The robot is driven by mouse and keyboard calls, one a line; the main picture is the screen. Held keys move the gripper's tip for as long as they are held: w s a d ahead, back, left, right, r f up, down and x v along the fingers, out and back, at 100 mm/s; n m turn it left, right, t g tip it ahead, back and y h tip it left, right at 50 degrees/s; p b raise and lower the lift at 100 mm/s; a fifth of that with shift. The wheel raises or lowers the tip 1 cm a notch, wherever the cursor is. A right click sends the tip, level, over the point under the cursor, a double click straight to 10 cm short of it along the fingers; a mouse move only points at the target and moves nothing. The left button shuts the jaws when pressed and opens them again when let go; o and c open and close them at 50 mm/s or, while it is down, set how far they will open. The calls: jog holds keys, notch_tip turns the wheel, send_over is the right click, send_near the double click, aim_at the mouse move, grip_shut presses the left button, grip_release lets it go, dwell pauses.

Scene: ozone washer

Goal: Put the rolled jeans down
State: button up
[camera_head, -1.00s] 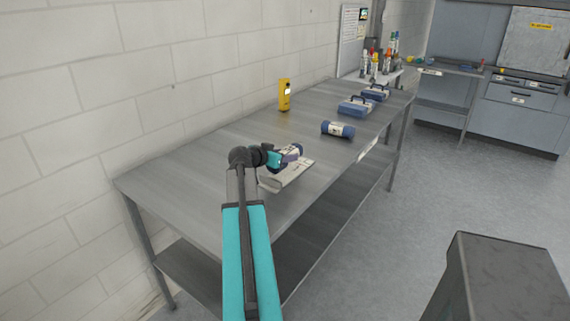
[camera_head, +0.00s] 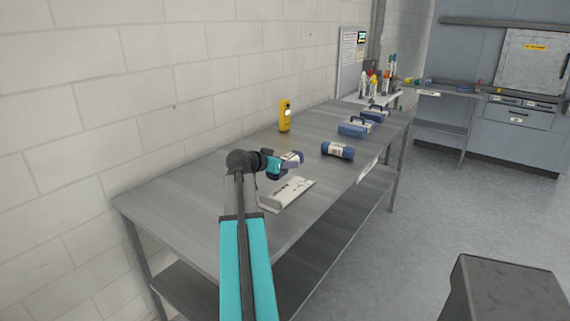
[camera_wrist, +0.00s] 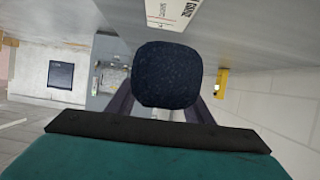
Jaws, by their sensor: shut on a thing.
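My gripper (camera_head: 286,164) is shut on a dark blue roll, the rolled jeans (camera_head: 292,157), with a pale label band. It holds them above the steel table, over or near a pale, flat, printed stand (camera_head: 288,194). A gap shows between roll and stand in the head view. In the wrist view the round dark end of the rolled jeans (camera_wrist: 168,75) fills the middle, between the fingers. A pale printed panel (camera_wrist: 174,13) shows beyond it at the top. A second blue roll (camera_head: 338,150) with a white label lies on the table to the right.
The table (camera_head: 185,195) has bare room on its left part. A yellow device (camera_head: 285,115) stands by the wall. Two blue cases (camera_head: 355,127) (camera_head: 375,113) and several bottles (camera_head: 375,85) are farther back. A dark grey block (camera_head: 506,290) is at the lower right.

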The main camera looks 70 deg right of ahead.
jog(key=w+a+r+n+t+y+p, duration=0.15)
jog(key=w+a+n+t, duration=0.25)
jog(key=w+a, duration=0.8)
jog(key=w+a+r+n+t+p, duration=0.2)
jog(key=w+a+n+t+p, duration=0.15)
jog(key=w+a, duration=0.75)
jog(key=w+a+r+n+t+y+p, duration=0.15)
jog(key=w+a+n+t, duration=0.3)
jog(key=w+a, duration=0.75)
jog(key=w+a+r+n+t+y+p, duration=0.1)
jog(key=w+a+r+n+y+p, duration=0.1)
jog(key=a, duration=1.2)
jog(key=w+a+r+n+t+y+p, duration=0.1)
jog(key=w+a, duration=0.6)
jog(key=a, duration=0.7)
jog(key=w+a+r+n+t+y+p, duration=0.2)
jog(key=w+a+r+n+y, duration=0.3)
jog(key=a, duration=0.9)
jog(key=shift+w+r+n+t+y+p, duration=0.15)
jog(key=shift+r+n+t+y+p, duration=0.3)
jog(key=shift+y, duration=0.55)
jog(key=shift+f, duration=0.15)
